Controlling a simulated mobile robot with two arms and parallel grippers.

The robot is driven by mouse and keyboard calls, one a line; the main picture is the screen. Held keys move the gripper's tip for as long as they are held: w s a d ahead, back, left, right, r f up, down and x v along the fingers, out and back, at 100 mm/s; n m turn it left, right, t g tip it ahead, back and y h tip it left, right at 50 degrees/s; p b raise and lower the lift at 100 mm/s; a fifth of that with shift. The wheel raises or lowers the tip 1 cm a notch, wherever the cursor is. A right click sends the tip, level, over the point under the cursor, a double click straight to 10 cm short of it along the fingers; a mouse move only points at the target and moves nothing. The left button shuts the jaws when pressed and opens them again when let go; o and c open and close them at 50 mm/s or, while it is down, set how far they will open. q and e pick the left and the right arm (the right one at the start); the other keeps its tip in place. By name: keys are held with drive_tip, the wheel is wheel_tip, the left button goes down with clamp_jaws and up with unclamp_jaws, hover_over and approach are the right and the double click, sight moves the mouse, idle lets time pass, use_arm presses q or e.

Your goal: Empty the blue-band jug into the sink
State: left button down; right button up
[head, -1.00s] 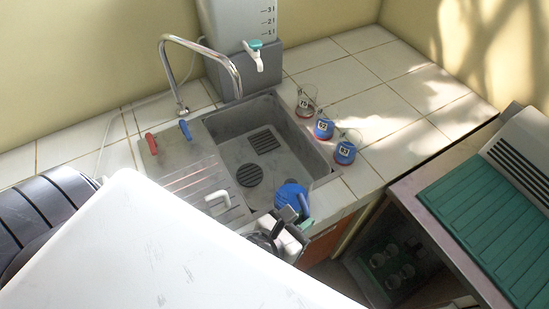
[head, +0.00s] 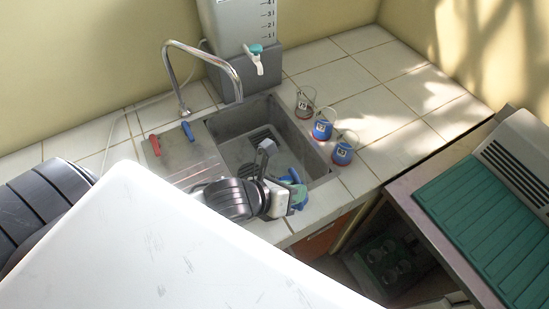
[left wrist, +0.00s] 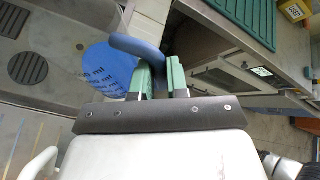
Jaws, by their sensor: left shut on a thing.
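In the head view my left gripper (head: 290,196) is by the front right corner of the grey sink (head: 232,120). There the jug (head: 297,175) is mostly hidden behind the gripper. The sink basin also shows in the left wrist view (left wrist: 60,25). My right gripper is not in view.
Three small labelled vessels (head: 305,104), (head: 322,128), (head: 342,152) stand along the sink's right side. A curved tap (head: 205,48) and a tank with a spigot (head: 255,58) are behind the sink. A green ribbed mat (head: 490,225) lies on the right bench.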

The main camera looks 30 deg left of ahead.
sight(284, 168)
use_arm(q)
drive_tip(key=shift+w+a+r+p, duration=0.2)
drive_tip(key=shift+w+a+r, duration=0.1)
drive_tip(key=shift+r, duration=0.15)
drive_tip(key=shift+w+a+r+p, duration=0.15)
drive_tip(key=shift+a+r, duration=0.1)
drive_tip(key=shift+r, duration=0.15)
drive_tip(key=shift+w+a+n+g+h, duration=0.3)
drive_tip(key=shift+n+g, duration=0.2)
drive_tip(key=shift+w+a+r+n+g+h, duration=0.4)
drive_tip(key=shift+w+a+n+h, duration=0.2)
drive_tip(key=shift+w, duration=0.05)
drive_tip(key=shift+w+a+f+n+g+h, duration=0.6)
drive_tip(key=shift+w+a+f, duration=0.05)
drive_tip(key=shift+a+f, duration=0.1)
drive_tip(key=shift+r, duration=0.1)
drive_tip(key=shift+w+a+n+h+p, duration=0.3)
drive_tip(key=shift+w+a+n+p, duration=0.15)
drive_tip(key=shift+p, duration=0.2)
drive_tip(key=shift+w+a+g, duration=0.1)
drive_tip(key=shift+a+g, duration=0.05)
drive_tip(key=shift+g, duration=0.15)
